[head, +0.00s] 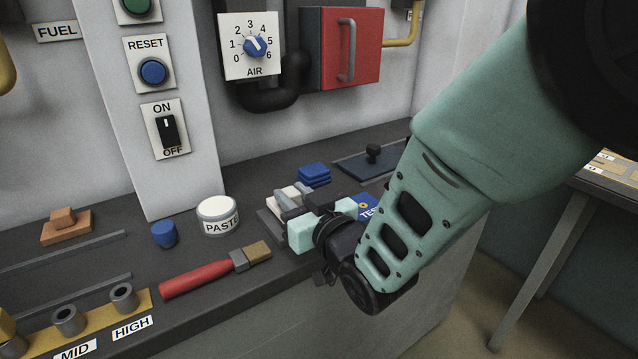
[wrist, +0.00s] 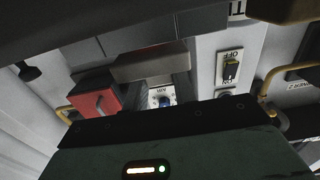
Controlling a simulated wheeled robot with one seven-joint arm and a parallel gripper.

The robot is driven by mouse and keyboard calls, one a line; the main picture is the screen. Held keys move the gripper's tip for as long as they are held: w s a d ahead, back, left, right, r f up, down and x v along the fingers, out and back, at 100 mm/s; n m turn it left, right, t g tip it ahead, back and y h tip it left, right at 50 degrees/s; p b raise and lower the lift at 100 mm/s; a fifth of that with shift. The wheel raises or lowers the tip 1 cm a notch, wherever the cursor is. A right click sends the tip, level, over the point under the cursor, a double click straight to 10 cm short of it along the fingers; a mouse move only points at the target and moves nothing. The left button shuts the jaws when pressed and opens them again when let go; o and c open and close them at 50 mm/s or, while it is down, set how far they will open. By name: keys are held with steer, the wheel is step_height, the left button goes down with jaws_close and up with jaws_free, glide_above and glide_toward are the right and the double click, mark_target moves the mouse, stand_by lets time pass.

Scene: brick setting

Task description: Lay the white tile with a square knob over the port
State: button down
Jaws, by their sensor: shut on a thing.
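The square knob is hidden between the fingers in the head view. A dark grey flat piece (head: 268,227) shows under the gripper's left side. I cannot make out the port, nor whether the tile touches anything below it. In the wrist view a grey-beige block (wrist: 152,63) shows near the fingers; I cannot tell what it is.
A stack of blue pieces (head: 314,175) and a dark blue plate with a black knob (head: 373,154) stand behind. A paste jar (head: 218,215), blue cup (head: 164,234), red-handled brush (head: 215,270) and orange knobbed block (head: 66,226) lie to the left.

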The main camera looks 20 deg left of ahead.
steer(key=shift+f+b, duration=0.4)
steer(key=shift+b, duration=0.1)
steer(key=shift+f, duration=0.2)
steer(key=c, duration=1.1)
jaws_free()
steer(key=shift+r, duration=0.1)
steer(key=shift+r, duration=0.1)
